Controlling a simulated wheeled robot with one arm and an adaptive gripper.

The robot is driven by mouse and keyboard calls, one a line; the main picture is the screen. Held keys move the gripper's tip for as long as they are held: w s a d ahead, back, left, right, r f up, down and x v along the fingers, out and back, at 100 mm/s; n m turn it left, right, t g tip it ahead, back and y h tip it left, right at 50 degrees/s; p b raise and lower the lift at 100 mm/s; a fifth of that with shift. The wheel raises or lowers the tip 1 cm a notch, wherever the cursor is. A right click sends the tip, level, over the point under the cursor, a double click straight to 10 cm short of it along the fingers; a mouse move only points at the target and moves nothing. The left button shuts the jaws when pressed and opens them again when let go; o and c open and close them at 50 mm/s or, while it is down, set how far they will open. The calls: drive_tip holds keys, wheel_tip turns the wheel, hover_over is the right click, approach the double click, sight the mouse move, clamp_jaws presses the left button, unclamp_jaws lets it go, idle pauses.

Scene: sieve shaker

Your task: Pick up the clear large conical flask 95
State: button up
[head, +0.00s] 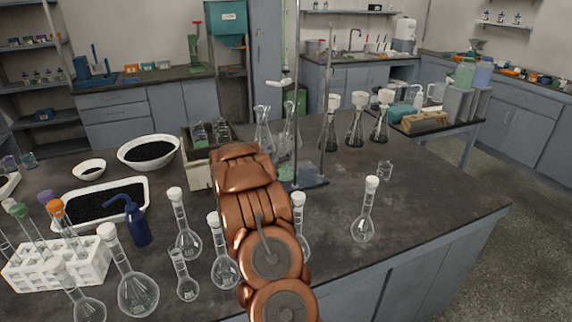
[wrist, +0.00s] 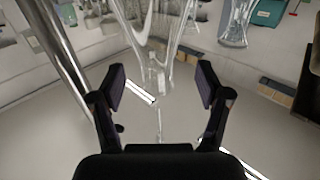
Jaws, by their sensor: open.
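Two tall clear glass flasks, one on the left (head: 263,128) and one on the right (head: 290,122), stand behind my arm in the head view; their lower parts are partly hidden. I cannot tell which is number 95. In the wrist view my gripper (wrist: 161,82) is open and empty, its black fingers wide apart. A clear glass flask (wrist: 165,30) lies just beyond and between the fingertips, apart from them. Another clear flask (wrist: 237,25) is further off, up and to the right. In the head view the gripper is hidden behind my copper arm.
A metal rod (wrist: 55,45) runs close to the left finger in the wrist view. Several volumetric flasks, one at the right (head: 363,218), stand near the bench front. Several dark-filled flasks (head: 355,130) stand behind. The bench's right side (head: 440,195) is clear.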

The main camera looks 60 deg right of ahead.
sight(284, 147)
drive_tip(key=d+p, duration=0.1)
drive_tip(key=d, duration=0.2)
drive_tip(key=shift+d+r, duration=0.1)
drive_tip(key=shift+r, duration=0.1)
drive_tip(key=shift+w+d+f+p, duration=0.1)
drive_tip(key=shift+w+d+p, duration=0.05)
drive_tip(key=shift+d, duration=0.3)
drive_tip(key=shift+w+d+f+p, duration=0.1)
drive_tip(key=shift+d+p, duration=0.05)
drive_tip(key=shift+d, duration=0.3)
drive_tip(key=shift+c, duration=0.3)
clamp_jaws()
drive_tip(key=shift+r, duration=0.1)
